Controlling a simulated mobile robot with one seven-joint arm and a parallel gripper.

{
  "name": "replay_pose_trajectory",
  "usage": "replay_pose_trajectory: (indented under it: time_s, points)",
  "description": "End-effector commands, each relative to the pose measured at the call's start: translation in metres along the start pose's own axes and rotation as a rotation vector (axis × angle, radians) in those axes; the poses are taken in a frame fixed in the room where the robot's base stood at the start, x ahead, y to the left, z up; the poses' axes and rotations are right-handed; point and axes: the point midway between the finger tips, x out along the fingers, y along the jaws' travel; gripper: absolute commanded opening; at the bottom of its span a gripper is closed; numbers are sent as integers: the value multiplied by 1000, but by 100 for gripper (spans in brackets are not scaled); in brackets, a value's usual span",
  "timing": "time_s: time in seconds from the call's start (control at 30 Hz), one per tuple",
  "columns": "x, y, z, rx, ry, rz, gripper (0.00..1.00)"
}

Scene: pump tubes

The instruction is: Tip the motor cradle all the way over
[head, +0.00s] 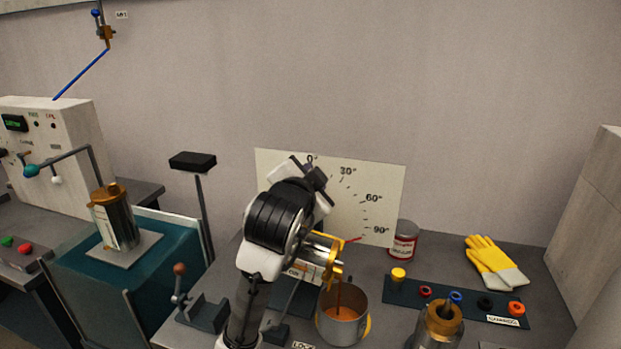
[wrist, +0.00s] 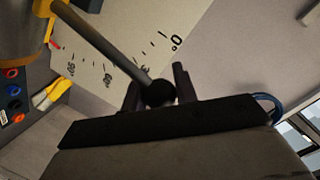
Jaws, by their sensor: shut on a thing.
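The motor cradle (head: 318,258), metal with a yellow rim, lies tipped to the right in the head view, mostly behind my arm. Its red pointer (head: 353,240) is a little above the 90° mark on the angle board (head: 375,180). A thin brown stream runs from the cradle into a metal pot (head: 343,325) holding orange-brown liquid. In the wrist view, my gripper (wrist: 158,92) is shut on the dark ball knob at the end of the grey lever (wrist: 108,42). The lever runs up-left to the yellow part of the cradle.
Right of the pot are a red can (head: 404,240), a dark mat (head: 455,300) with small coloured rings, yellow gloves (head: 492,262) and a copper-topped cylinder (head: 438,325). A teal tank (head: 150,280) stands further left.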

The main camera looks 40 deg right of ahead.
Motion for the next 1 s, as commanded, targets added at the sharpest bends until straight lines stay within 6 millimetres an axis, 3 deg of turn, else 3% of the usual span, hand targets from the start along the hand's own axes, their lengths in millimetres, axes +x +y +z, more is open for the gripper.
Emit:
replay_pose_trajectory:
  time_s: [0.23,0.27,0.43,0.77,1.0]
  points:
    - [0,3,-2,5,4,7,0]
    - [0,4,-2,5,4,7,30]
    - [0,3,-2,4,3,6,50]
    - [-4,2,0,2,1,3,50]
    - [-44,2,0,3,4,-1,50]
